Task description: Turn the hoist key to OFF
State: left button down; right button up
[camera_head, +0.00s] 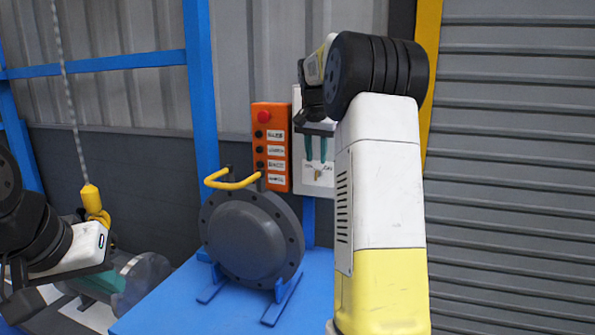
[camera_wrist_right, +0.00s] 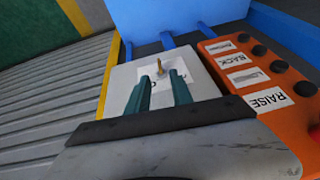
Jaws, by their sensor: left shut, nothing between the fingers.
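The hoist key (camera_head: 318,174) is a small brass piece on a light grey switch box (camera_head: 300,105). In the right wrist view the key (camera_wrist_right: 173,72) stands out from a white label on the box (camera_wrist_right: 206,84). My right gripper (camera_head: 316,152) is just above the key in the head view. Its two teal fingers (camera_wrist_right: 160,84) are apart, with their tips close to the key; whether they touch it I cannot tell. The label's lettering is partly hidden and unreadable. My left gripper (camera_head: 108,281) is shut and empty at the lower left, far from the box.
An orange control box (camera_head: 271,118) with a red button hangs left of the switch box. A dark flanged shell (camera_head: 245,240) with a yellow handle stands on a blue table (camera_head: 165,306). A yellow hook (camera_head: 94,202) hangs from a chain. A roller shutter (camera_head: 510,180) fills the right.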

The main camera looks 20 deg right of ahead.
aim_at(316, 172)
jog(key=x, duration=0.6)
jog(key=shift+w+f, duration=0.1)
jog(key=shift+f, duration=0.05)
jog(key=shift+c, duration=0.5)
grip_shut()
